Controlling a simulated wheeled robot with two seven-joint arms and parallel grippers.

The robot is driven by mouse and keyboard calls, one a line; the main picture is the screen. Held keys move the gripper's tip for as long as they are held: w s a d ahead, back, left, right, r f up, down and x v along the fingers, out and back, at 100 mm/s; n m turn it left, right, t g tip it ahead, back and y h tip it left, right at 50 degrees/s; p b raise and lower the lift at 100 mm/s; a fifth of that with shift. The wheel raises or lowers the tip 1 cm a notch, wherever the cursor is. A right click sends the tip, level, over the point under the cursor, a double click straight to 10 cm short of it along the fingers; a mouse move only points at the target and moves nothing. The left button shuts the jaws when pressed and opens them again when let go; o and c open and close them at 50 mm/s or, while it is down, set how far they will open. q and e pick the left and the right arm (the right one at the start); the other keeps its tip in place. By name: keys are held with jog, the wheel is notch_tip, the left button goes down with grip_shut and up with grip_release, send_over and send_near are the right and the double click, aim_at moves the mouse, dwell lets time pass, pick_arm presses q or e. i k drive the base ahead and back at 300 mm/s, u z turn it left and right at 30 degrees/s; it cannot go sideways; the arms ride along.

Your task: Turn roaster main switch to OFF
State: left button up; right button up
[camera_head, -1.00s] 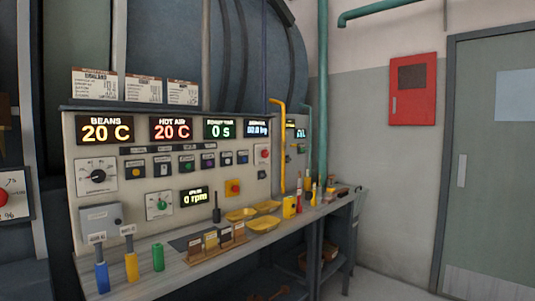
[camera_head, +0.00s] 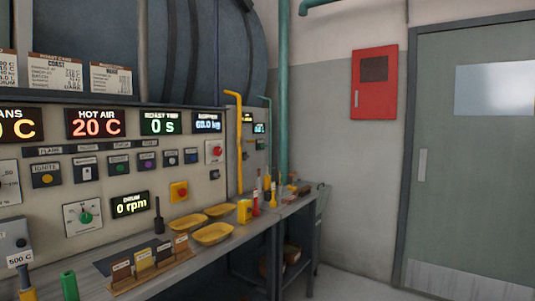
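The roaster control panel (camera_head: 105,222) fills the left of the head view. A red knob on a pale plate (camera_head: 215,151) is at the panel's upper right; its label and setting are too small to read. Below it is a red button on a yellow box (camera_head: 179,191). I cannot tell for certain which control is the main switch. The displays are lit: the hot air display (camera_head: 95,123) reads 20 C, the roast time display (camera_head: 162,123) 0 s and the drum display (camera_head: 130,204) 0 rpm. Neither of my grippers is in view.
A workbench (camera_head: 205,258) runs below the panel, with yellow trays (camera_head: 212,234), a sample rack (camera_head: 152,262) and a green cylinder (camera_head: 69,285). A yellow pipe (camera_head: 238,150) rises right of the panel. A red wall box (camera_head: 375,84) and a door (camera_head: 470,160) are at right; floor shows between.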

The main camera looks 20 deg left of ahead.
aim_at(217, 152)
jog(key=z, duration=0.25)
jog(key=i, duration=0.85)
jog(key=u, duration=0.2)
